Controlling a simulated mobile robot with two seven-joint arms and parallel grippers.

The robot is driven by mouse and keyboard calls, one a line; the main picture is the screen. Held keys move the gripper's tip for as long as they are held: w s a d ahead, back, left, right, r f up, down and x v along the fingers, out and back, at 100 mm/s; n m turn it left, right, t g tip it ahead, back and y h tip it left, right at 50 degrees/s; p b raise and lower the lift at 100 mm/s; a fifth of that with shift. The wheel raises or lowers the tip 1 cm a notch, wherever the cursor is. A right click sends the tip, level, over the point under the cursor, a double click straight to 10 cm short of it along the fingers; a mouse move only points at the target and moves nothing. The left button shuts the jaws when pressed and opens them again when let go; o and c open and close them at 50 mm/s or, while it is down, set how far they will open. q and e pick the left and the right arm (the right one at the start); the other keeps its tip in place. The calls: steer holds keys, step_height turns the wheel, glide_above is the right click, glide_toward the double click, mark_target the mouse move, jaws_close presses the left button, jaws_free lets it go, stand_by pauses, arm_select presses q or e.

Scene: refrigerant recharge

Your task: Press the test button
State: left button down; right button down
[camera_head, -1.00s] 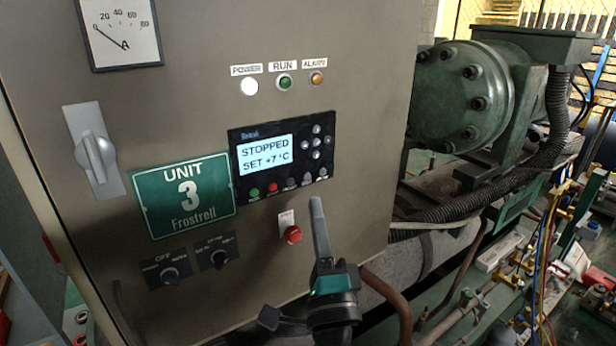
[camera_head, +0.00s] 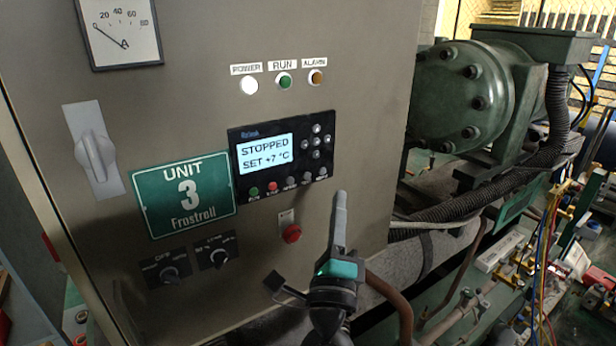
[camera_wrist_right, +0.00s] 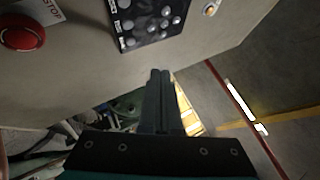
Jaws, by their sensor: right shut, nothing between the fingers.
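The dark controller panel (camera_head: 245,143) on the grey cabinet door reads STOPPED, SET +7 °C. Its bottom row has a green button (camera_head: 254,191), a red button (camera_head: 273,187), a dark button (camera_head: 290,182) and two grey ones (camera_head: 306,177). Their labels are too small to read, so I cannot tell which is the test button. My right gripper (camera_head: 341,197) is shut and empty, its fingers pointing up, just below and right of the panel. In the right wrist view, its fingertips (camera_wrist_right: 159,74) appear below the panel (camera_wrist_right: 148,22), apparently apart from it. My left gripper is not in view.
A red stop button (camera_head: 291,234) sits left of the right gripper; it also shows in the right wrist view (camera_wrist_right: 21,37). Two rotary switches (camera_head: 169,273) are lower left. Pipes (camera_head: 388,297) and a green compressor (camera_head: 465,98) are right of the cabinet.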

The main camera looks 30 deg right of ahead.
mark_target(307, 176)
steer(key=w, duration=0.6)
steer(key=shift+w+a+b, duration=0.25)
steer(key=shift+w+b, duration=0.1)
stand_by(1.7)
steer(key=shift+w, duration=0.4)
steer(key=shift+w+a, duration=0.1)
steer(key=shift+w, duration=0.25)
stand_by(0.5)
steer(key=shift+s, duration=0.8)
